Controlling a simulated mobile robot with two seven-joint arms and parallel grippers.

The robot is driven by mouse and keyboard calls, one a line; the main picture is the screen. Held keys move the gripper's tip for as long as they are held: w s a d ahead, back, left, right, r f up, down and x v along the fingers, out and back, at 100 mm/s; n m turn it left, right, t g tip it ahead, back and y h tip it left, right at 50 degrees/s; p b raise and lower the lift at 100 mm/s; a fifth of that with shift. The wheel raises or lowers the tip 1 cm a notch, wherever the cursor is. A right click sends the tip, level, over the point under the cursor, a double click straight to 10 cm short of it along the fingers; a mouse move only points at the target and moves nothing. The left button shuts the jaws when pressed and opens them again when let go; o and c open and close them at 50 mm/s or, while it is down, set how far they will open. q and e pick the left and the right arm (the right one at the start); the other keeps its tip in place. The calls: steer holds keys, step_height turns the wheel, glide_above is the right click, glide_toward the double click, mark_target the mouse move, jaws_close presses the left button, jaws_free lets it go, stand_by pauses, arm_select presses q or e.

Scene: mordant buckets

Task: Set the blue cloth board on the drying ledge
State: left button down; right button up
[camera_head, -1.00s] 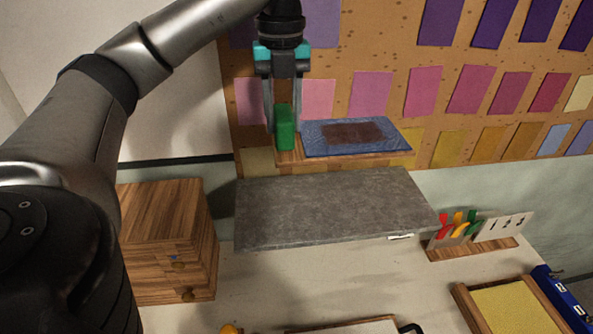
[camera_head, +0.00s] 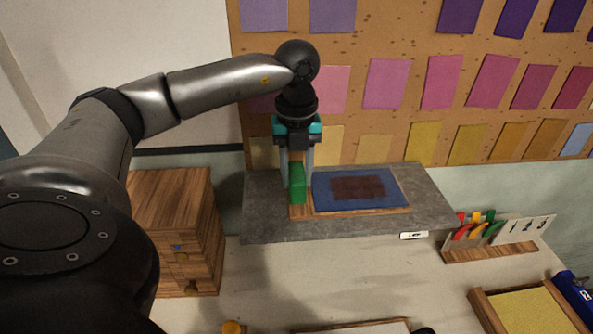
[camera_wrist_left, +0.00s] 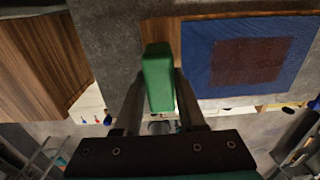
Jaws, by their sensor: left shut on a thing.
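The blue cloth board (camera_head: 328,199) is a wooden board covered in blue cloth with a dark brown-red patch. A green block-like handle (camera_head: 297,188) stands at its left end. My left gripper (camera_head: 298,178) points down and is shut on this handle. The board lies flat over the grey drying ledge (camera_head: 437,212), within its outline; I cannot tell whether it touches the ledge or hovers just above it. The left wrist view shows the handle (camera_wrist_left: 158,72) between the fingers and the cloth (camera_wrist_left: 298,45) to the right. My right gripper is out of view.
A wooden drawer box (camera_head: 175,225) stands left of the ledge. A rack with colored tags (camera_head: 490,254) stands at the right. A wooden frame with a yellow panel (camera_head: 525,310) is at the lower right. A pinboard of color swatches (camera_head: 365,125) rises behind.

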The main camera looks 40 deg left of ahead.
arm_select(q)
steer(key=shift+f, duration=0.15)
steer(key=shift+c, duration=2.4)
jaws_free()
step_height(320, 180, up, 12)
steer(key=p, duration=0.1)
steer(key=shift+r+p, duration=0.25)
steer(key=shift+p, duration=0.15)
steer(key=shift+f, duration=0.1)
